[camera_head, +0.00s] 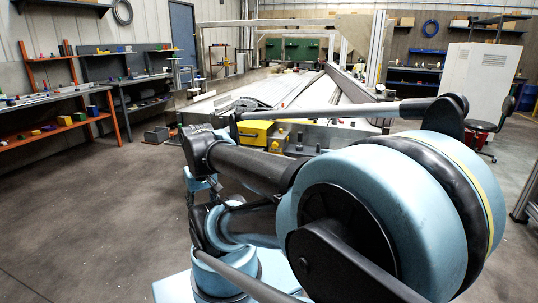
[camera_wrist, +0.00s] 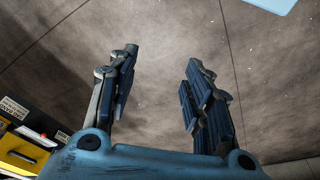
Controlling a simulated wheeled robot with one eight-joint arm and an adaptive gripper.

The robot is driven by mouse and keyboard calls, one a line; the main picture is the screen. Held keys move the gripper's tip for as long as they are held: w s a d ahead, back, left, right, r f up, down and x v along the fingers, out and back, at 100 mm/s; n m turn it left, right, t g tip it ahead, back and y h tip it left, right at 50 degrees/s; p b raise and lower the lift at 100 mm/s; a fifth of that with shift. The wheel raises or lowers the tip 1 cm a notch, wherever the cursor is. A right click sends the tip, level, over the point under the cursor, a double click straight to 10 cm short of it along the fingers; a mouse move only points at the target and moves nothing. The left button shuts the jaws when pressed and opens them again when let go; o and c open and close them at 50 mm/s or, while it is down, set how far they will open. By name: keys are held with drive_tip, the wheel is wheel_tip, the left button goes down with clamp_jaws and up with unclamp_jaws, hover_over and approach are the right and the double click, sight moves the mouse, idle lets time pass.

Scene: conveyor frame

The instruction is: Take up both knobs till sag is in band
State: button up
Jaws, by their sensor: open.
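The conveyor frame (camera_head: 345,133) stands ahead, beyond my arm, with a long belt bed running away from me. A yellow block (camera_head: 257,132) sits at its near end, with small yellow and dark fittings to its right. I cannot tell which of these, if any, are the two knobs, and the belt's sag cannot be read. My gripper (camera_wrist: 160,72) is open and empty in the wrist view, its two dark fingers apart over bare floor.
Dark panels with white labels (camera_wrist: 13,105) lie beside the yellow part. Orange-framed shelves (camera_head: 50,130) with coloured blocks stand on the left. The left floor is clear.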

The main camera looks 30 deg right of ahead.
drive_tip(key=w+d+r+m+t+h, duration=0.2)
drive_tip(key=w+d+r+m+h, duration=0.1)
drive_tip(key=w+d, duration=0.9)
drive_tip(key=w+d+r+m+t+h, duration=0.1)
drive_tip(key=w+d+r+m+h, duration=0.25)
drive_tip(key=w+d, duration=0.75)
drive_tip(key=w+d+r+m+t+h, duration=0.2)
drive_tip(key=w+d+r+m+h, duration=0.15)
drive_tip(key=w+d, duration=0.85)
drive_tip(key=w+d+f+t+h, duration=0.25)
drive_tip(key=w+d+f, duration=0.55)
drive_tip(key=w+d, duration=0.4)
drive_tip(key=w+d+f+t+h, duration=0.1)
drive_tip(key=d+f, duration=0.2)
drive_tip(key=f, duration=0.4)
drive_tip(key=w+d+f+t, duration=0.1)
drive_tip(key=d+f, duration=0.3)
drive_tip(key=f, duration=0.3)
drive_tip(key=x, duration=0.8)
drive_tip(key=shift+w+f, duration=0.2)
drive_tip(key=shift+w, duration=0.25)
drive_tip(key=shift+s, duration=0.1)
drive_tip(key=c, duration=0.9)
drive_tip(key=m, duration=1.6)
drive_tip(key=shift+c, duration=0.2)
drive_tip(key=o, duration=0.9)
